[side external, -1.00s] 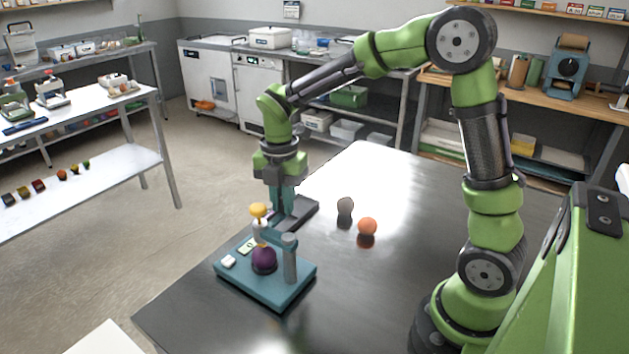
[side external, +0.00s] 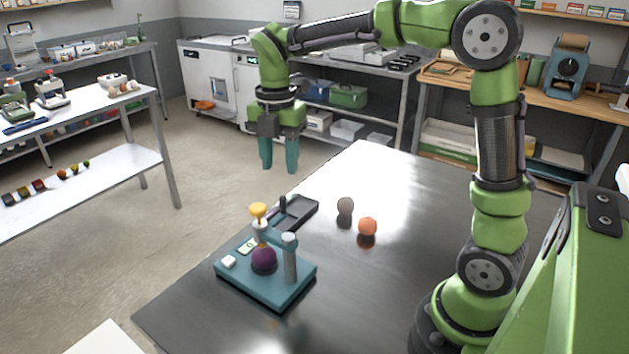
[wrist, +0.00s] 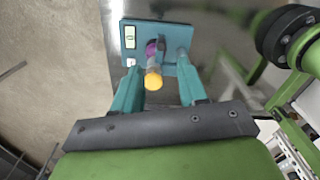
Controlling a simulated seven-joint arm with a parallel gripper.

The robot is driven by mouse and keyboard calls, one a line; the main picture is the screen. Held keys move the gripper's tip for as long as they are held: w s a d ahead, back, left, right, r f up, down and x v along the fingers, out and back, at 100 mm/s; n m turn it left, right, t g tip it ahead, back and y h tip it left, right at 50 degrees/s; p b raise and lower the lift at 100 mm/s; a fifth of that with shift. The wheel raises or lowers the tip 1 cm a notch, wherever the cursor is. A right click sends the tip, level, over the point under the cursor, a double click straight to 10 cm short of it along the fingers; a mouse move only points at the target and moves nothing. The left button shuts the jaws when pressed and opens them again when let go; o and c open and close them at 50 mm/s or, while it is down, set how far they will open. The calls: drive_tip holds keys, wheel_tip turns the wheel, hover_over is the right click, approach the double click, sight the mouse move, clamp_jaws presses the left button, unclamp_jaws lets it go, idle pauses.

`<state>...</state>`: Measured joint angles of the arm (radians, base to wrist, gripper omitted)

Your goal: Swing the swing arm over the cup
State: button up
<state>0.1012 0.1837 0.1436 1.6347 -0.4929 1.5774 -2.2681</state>
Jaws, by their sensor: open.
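A teal base (side external: 265,283) on the dark table carries a grey upright post (side external: 290,262). A teal swing arm (side external: 272,238) reaches from the post toward a grey stem topped by a yellow knob (side external: 258,210). A round purple piece (side external: 263,260) sits below the arm; I cannot make out a separate cup. My gripper (side external: 279,170) is open and empty, high above and behind the base. In the wrist view, the yellow knob (wrist: 153,81) shows between my fingers, with the purple piece (wrist: 150,49) partly hidden beyond it.
A black tray (side external: 293,213) lies just behind the base. An orange ball (side external: 367,226) and a dark grey-brown ball (side external: 345,205) rest to its right. The base also bears a small display (side external: 246,246) and a white block (side external: 229,261).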

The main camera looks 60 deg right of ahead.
wheel_tip(320, 180, up, 7)
idle(0.3)
drive_tip(key=shift+r, duration=0.1)
drive_tip(key=s+a+f+m+t+y, duration=0.1)
drive_tip(key=s+f+m+t, duration=0.2)
drive_tip(key=s+m, duration=0.4)
drive_tip(key=s+a+f+m+t+y, duration=0.1)
drive_tip(key=s+f+m+t, duration=0.2)
drive_tip(key=s+m, duration=0.5)
drive_tip(key=m+t, duration=0.1)
drive_tip(key=m, duration=0.9)
drive_tip(key=shift+s+a+f, duration=0.2)
drive_tip(key=shift+s, duration=0.05)
